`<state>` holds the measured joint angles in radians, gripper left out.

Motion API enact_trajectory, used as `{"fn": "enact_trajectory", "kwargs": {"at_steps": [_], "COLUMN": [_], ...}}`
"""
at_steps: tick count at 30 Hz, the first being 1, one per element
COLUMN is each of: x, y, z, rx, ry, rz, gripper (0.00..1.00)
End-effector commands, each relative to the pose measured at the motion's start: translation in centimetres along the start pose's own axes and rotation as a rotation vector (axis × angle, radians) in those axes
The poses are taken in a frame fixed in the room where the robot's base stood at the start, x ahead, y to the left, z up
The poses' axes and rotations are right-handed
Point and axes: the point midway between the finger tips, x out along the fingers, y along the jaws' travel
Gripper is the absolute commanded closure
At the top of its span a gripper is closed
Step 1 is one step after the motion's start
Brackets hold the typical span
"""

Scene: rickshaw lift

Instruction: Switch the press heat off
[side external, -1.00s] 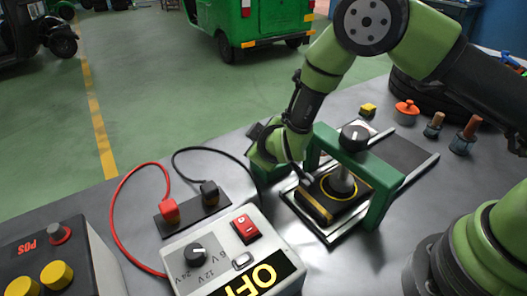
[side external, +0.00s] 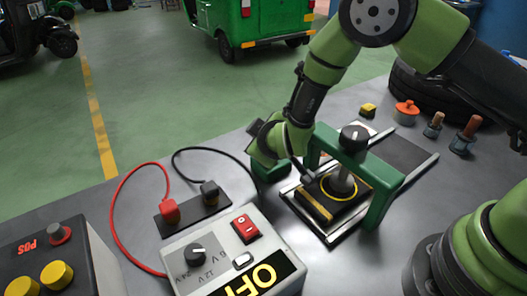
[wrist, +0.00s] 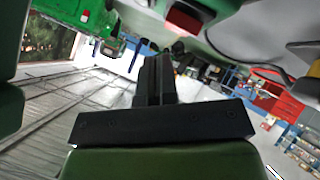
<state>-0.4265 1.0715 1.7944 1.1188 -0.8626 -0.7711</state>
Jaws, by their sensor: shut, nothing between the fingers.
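The press has a green frame (side external: 383,200) with a black knob (side external: 353,138) on top. Its post stands on a dark block (side external: 325,205) with a yellow ring. My gripper (side external: 310,177) is at the left side of the press, its dark fingers pointing down toward the block. I cannot tell whether they touch it. In the wrist view my fingers (wrist: 153,75) are together and empty. A red part (wrist: 188,18) shows at the top there; I cannot tell what it belongs to. No switch marked for press heat can be made out in the side view.
A grey control box (side external: 212,278) with a red rocker switch (side external: 245,228), a dial (side external: 195,254) and a yellow OFF display (side external: 262,278) stands front left of the press. Red and black leads plug into a black strip (side external: 190,215).

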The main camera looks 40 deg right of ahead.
Motion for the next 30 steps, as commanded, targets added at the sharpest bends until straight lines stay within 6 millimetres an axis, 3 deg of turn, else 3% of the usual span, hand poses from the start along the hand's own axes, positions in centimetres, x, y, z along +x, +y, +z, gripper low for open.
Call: {"fn": "enact_trajectory", "kwargs": {"at_steps": [10,24,30], "x": [-0.2,-3.2,-3.6], "y": [0.1,2.3,2.6], "z": [-0.1,-2.4,-2.6], "rx": [0.000,0.001,0.000], "ry": [0.000,0.001,0.000], "rz": [0.000,0.000,-0.001], "gripper": [1.00,1.00,1.00]}}
